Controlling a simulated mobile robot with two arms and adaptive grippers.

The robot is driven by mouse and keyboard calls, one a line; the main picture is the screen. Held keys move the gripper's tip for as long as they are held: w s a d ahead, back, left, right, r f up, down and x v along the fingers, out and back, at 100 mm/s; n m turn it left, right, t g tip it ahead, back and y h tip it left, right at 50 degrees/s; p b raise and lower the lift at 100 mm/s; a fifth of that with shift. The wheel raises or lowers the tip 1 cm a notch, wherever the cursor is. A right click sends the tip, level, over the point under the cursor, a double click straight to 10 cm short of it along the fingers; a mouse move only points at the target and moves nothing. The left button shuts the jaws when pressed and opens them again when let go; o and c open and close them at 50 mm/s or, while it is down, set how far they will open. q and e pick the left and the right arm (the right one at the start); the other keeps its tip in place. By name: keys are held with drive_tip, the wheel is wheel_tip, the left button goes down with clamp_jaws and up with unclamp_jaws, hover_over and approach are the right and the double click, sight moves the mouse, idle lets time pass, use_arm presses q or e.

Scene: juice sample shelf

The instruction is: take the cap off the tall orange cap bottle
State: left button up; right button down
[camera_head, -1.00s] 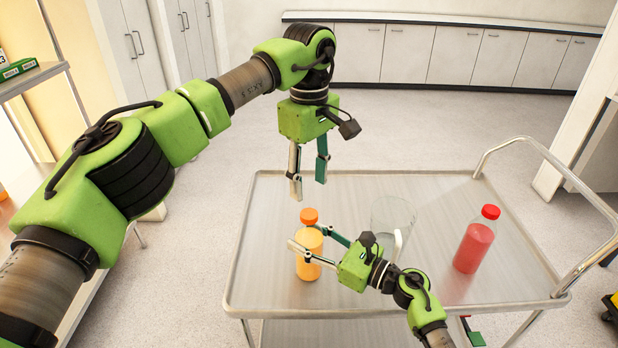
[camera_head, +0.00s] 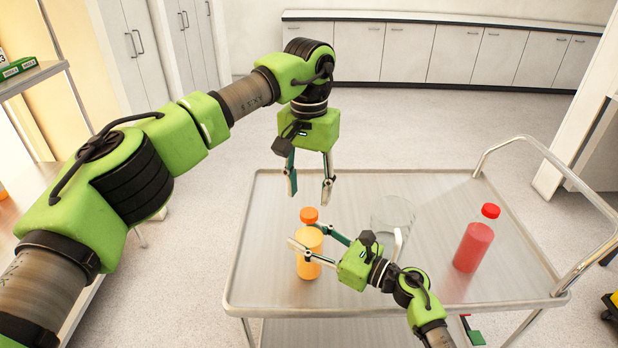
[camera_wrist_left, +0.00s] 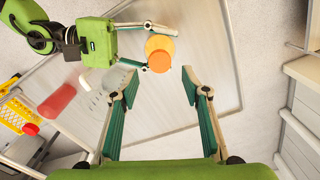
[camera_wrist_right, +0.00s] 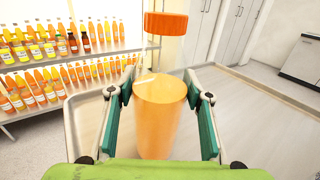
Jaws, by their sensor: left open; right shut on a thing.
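The tall orange cap bottle (camera_head: 309,262) stands upright on the metal cart, with its orange cap (camera_head: 309,215) on top. My right gripper (camera_head: 314,246) is shut on the bottle's body from the right. The right wrist view shows the orange body (camera_wrist_right: 160,115) between its fingers and the cap (camera_wrist_right: 168,23) above a clear neck. My left gripper (camera_head: 309,194) is open and empty, pointing down above the cap. In the left wrist view the cap (camera_wrist_left: 159,61) lies just beyond the open fingertips, near the middle between them. It is not touched.
The cart (camera_head: 262,200) has a raised rim and a handle rail at right. A clear glass beaker (camera_head: 392,214) stands behind my right gripper. A red bottle with a red cap (camera_head: 474,246) stands at right. Shelves of juice bottles (camera_wrist_right: 70,60) show in the right wrist view.

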sight(309, 212)
use_arm(q)
drive_tip(key=shift+f, duration=2.8)
